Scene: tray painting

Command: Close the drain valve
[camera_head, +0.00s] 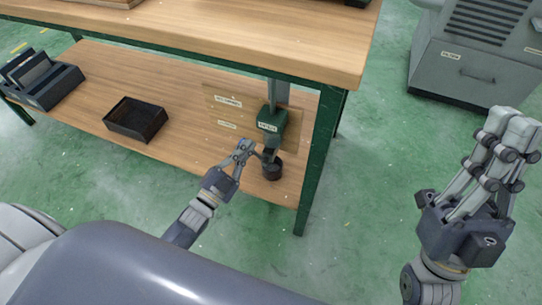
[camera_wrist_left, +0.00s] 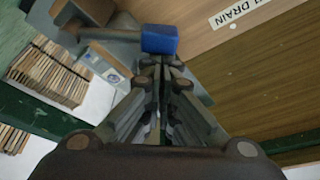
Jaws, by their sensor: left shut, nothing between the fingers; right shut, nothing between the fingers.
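The drain unit is a green body (camera_head: 271,121) with a label, hanging on a grey pipe below the bench top. A small dark cup (camera_head: 271,169) stands under its outlet on the lower shelf. In the left wrist view a blue lever end (camera_wrist_left: 159,39) lies just beyond the fingertips, near a white label reading DRAIN (camera_wrist_left: 240,13). My left gripper (camera_head: 245,147) is shut and empty, just left of the unit's lower part. It also shows in the left wrist view (camera_wrist_left: 162,62); I cannot tell whether it touches the lever. My right gripper (camera_head: 516,122) is shut and empty, raised over the floor at right.
The wooden lower shelf (camera_head: 85,75) holds a black open tray (camera_head: 136,119) and a dark rack (camera_head: 42,80). A green table leg (camera_head: 318,150) stands right of the unit. The bench top (camera_head: 250,35) overhangs it. A grey machine (camera_head: 475,55) stands at the back right.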

